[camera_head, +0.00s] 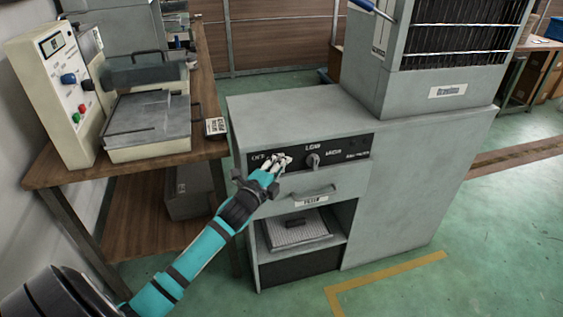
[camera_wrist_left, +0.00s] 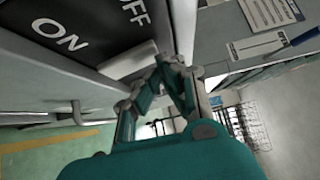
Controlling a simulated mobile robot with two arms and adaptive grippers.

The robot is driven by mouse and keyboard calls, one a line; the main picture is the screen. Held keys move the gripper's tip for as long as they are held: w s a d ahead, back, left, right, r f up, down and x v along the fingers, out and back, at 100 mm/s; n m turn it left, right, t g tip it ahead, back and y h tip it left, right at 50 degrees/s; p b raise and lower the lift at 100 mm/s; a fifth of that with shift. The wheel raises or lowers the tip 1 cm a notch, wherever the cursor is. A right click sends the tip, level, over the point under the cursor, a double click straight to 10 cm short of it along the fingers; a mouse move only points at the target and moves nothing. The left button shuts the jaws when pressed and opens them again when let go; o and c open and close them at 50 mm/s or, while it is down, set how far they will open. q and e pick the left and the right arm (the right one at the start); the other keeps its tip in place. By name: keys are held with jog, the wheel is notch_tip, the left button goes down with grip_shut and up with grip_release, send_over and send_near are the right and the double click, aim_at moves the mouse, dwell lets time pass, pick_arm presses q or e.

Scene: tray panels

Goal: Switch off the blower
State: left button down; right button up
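The grey cabinet (camera_head: 400,190) has a black control panel (camera_head: 348,150) along its upper front, with a round knob (camera_head: 313,160) below the LOW label. My left gripper (camera_head: 277,163) is at the left part of this panel, left of the knob, and covers some of the markings there. In the left wrist view the black panel (camera_wrist_left: 95,35) shows ON and OFF beside a pale block (camera_wrist_left: 130,62), possibly the switch. My left fingers (camera_wrist_left: 178,66) come together close to this block and look shut with nothing held; contact is unclear. My right gripper is not in view.
A drawer handle (camera_head: 306,193) sticks out below the panel, above an open shelf. A louvred unit (camera_head: 440,75) stands on the cabinet. A wooden bench (camera_head: 75,168) with a cream machine (camera_head: 58,95) is at the left. The green floor at the right is mostly clear.

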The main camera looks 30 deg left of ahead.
pick_arm(q)
jog(key=s, duration=1.2)
jog(key=shift+d+f, duration=0.15)
jog(key=shift+d, duration=0.3)
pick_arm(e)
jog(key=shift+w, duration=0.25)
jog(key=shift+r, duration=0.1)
